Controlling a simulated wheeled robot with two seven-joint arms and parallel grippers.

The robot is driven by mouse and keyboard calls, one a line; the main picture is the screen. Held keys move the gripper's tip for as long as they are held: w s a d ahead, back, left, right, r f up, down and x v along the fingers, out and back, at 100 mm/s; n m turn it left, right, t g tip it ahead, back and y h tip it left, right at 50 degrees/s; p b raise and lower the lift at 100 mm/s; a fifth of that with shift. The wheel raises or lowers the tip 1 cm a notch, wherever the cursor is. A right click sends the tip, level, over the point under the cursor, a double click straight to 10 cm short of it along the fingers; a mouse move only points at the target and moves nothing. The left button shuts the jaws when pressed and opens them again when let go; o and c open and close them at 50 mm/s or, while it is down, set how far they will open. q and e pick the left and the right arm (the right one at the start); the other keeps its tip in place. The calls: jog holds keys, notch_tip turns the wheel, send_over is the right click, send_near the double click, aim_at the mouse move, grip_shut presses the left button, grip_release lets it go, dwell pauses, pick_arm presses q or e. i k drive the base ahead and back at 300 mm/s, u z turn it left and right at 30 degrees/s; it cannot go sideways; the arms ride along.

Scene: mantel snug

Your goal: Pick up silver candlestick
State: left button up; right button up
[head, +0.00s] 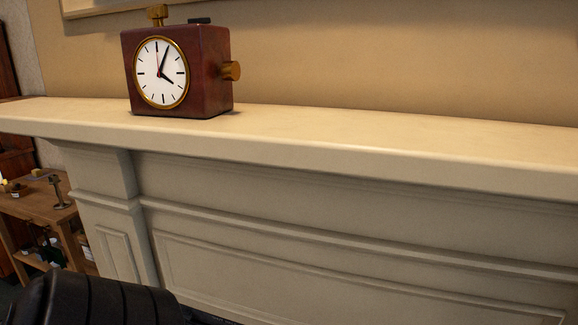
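No silver candlestick can be made out for sure. A small grey upright item (59,191) stands on a wooden side table (32,201) at the far left. It has a narrow stem and a wider foot, but it is too small to tell what it is. Neither of my grippers is in view. A black rounded part at the bottom left looks like part of my own arm.
A cream mantel shelf (350,145) runs across the view. A dark red clock (205,75) with brass knobs stands on its left part. The shelf right of the clock is bare. Small brass-coloured items lie on the side table, with several things on its lower shelf.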

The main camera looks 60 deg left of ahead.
aim_at(55, 181)
jog(key=u, duration=4.1)
jog(key=i, duration=4.95)
jog(key=z, duration=3.85)
jog(key=i, duration=0.5)
jog(key=z, duration=0.05)
